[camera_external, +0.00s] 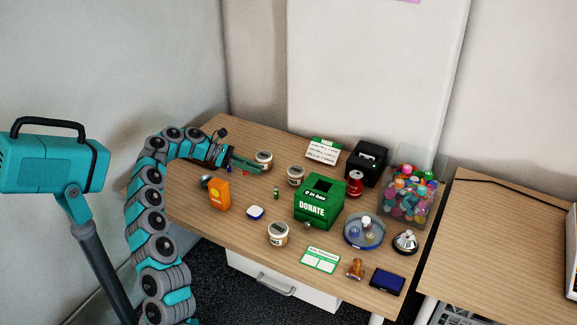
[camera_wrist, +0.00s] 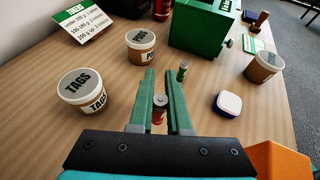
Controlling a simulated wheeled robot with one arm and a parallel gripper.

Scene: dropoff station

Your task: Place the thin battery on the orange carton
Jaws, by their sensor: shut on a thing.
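My gripper (camera_external: 247,165) has green fingers and reaches over the back left of the table. In the wrist view my gripper (camera_wrist: 162,90) is shut on a small upright red cylinder with a grey top, the red battery (camera_wrist: 159,115). It also shows as a small red spot under the fingers. A small green battery (camera_external: 277,192) stands apart on the table; it shows past the right fingertip in the wrist view (camera_wrist: 182,71). Which one is the thin battery I cannot tell for sure. The orange carton (camera_external: 219,194) stands upright, in front of the gripper; its corner shows in the wrist view (camera_wrist: 280,160).
A blue-and-white box (camera_external: 255,212) and the green donation box (camera_external: 319,202) are farther right. A dark round object (camera_external: 206,182) is beside the carton. Bare wood lies between carton and green battery.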

